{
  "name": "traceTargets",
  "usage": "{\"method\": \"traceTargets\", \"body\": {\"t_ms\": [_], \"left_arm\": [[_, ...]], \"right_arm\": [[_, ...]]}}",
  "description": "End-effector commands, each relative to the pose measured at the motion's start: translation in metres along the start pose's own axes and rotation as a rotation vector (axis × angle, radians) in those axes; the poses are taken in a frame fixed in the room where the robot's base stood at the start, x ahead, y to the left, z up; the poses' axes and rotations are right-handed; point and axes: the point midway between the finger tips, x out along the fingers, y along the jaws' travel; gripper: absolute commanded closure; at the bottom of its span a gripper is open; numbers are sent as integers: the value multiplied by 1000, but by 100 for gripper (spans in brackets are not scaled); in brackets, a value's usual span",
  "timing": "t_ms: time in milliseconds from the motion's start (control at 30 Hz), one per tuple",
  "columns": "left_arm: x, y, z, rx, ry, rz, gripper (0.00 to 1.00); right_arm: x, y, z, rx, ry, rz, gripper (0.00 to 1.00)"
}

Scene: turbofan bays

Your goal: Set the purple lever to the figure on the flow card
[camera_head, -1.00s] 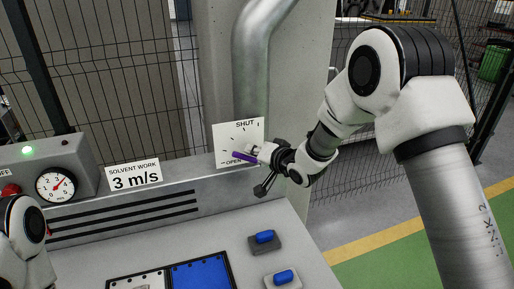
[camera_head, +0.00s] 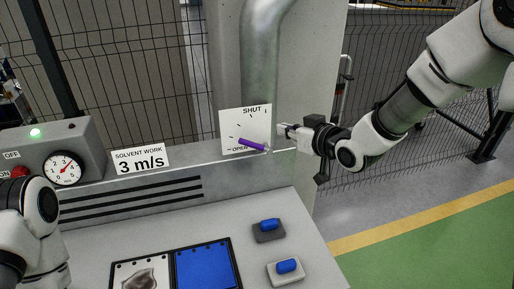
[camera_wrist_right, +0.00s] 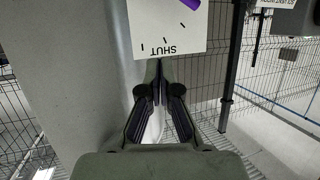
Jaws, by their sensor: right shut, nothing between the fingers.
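The purple lever (camera_head: 252,145) lies across the lower part of a white scale plate (camera_head: 232,118), slanting slightly, its left end near the mark by OPEN. SHUT is printed at the plate's top. The flow card (camera_head: 139,159) reads "SOLVENT WORK 3 m/s". A round gauge (camera_head: 63,168) has a red needle pointing to the upper right. My right gripper (camera_head: 281,131) is shut and empty, just right of the plate and apart from the lever. In the right wrist view its fingers (camera_wrist_right: 159,78) are together below the plate (camera_wrist_right: 150,25), with part of the lever (camera_wrist_right: 191,4) at the top edge. My left gripper is out of view.
A thick pipe (camera_head: 262,50) rises behind the plate. Two blue switches (camera_head: 268,225) and (camera_head: 287,266) stand on the console at the right front. A blue panel (camera_head: 205,268) lies left of them. A box with a green lamp (camera_head: 36,132) is at left.

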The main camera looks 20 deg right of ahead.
Motion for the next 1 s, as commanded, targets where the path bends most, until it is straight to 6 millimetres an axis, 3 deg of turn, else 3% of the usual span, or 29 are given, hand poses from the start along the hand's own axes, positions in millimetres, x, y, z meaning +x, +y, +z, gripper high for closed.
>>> {"method": "traceTargets", "body": {"t_ms": [367, 500, 600, 700, 867, 1000], "left_arm": [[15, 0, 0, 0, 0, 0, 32], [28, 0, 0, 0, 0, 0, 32], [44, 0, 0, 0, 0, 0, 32], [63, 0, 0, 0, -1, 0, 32], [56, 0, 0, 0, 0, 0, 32], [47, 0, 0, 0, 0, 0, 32]], "right_arm": [[8, -17, 26, -1600, -46, -23, 100], [15, -31, 46, -2154, -63, -68, 100], [22, -44, 69, -2458, -70, -115, 100], [31, -62, 96, -2543, -75, -164, 100], [39, -64, 94, -2549, -75, -169, 100], [60, -64, 96, -2548, -73, -171, 100]]}}
